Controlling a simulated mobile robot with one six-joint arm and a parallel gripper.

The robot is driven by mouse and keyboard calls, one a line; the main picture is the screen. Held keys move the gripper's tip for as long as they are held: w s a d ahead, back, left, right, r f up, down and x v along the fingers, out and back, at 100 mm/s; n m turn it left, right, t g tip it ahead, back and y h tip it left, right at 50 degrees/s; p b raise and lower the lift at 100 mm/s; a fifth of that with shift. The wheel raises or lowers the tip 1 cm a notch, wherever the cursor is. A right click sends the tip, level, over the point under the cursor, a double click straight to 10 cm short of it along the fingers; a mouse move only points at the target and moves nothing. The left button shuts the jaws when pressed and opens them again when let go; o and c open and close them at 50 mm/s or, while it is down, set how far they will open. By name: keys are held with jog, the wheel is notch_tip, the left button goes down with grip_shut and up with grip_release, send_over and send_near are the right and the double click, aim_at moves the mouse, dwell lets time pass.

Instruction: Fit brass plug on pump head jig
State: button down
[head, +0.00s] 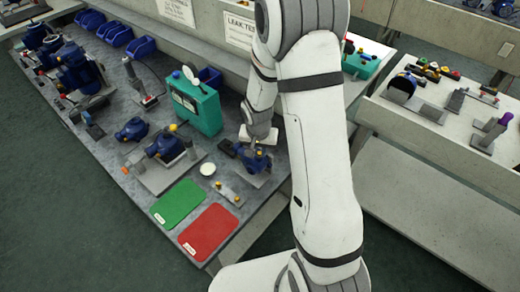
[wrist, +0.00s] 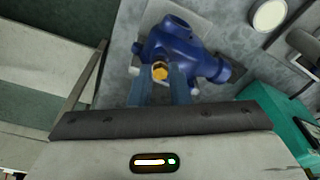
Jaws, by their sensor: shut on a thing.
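A blue pump head (head: 254,161) stands on a grey jig plate near the right end of the bench. In the wrist view the pump head (wrist: 178,45) fills the upper middle, on its light grey jig plate (wrist: 205,18). My gripper (wrist: 160,80) is shut on the brass plug (wrist: 159,72), whose hex end shows between the fingertips. The plug is right at the near side of the pump head. I cannot tell whether it touches or sits in a port. In the head view my gripper (head: 257,141) is over the pump head, and the plug is hidden.
A teal leak tester (head: 195,105) stands to the left behind. A white round dish (head: 207,169) and a strip with small brass parts (head: 228,194) lie to the left. Green (head: 178,203) and red (head: 208,231) mats lie at the front. Another pump assembly (head: 165,146) stands farther left.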

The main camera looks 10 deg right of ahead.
jog(key=shift+f+b, duration=0.25)
jog(key=shift+b, duration=0.15)
dwell(0.5)
jog(key=c, duration=1.3)
grip_release()
jog(key=shift+o, duration=0.6)
jog(key=o, duration=1)
jog(key=shift+s, duration=0.1)
notch_tip(320, 180, up, 9)
jog(key=p, duration=0.5)
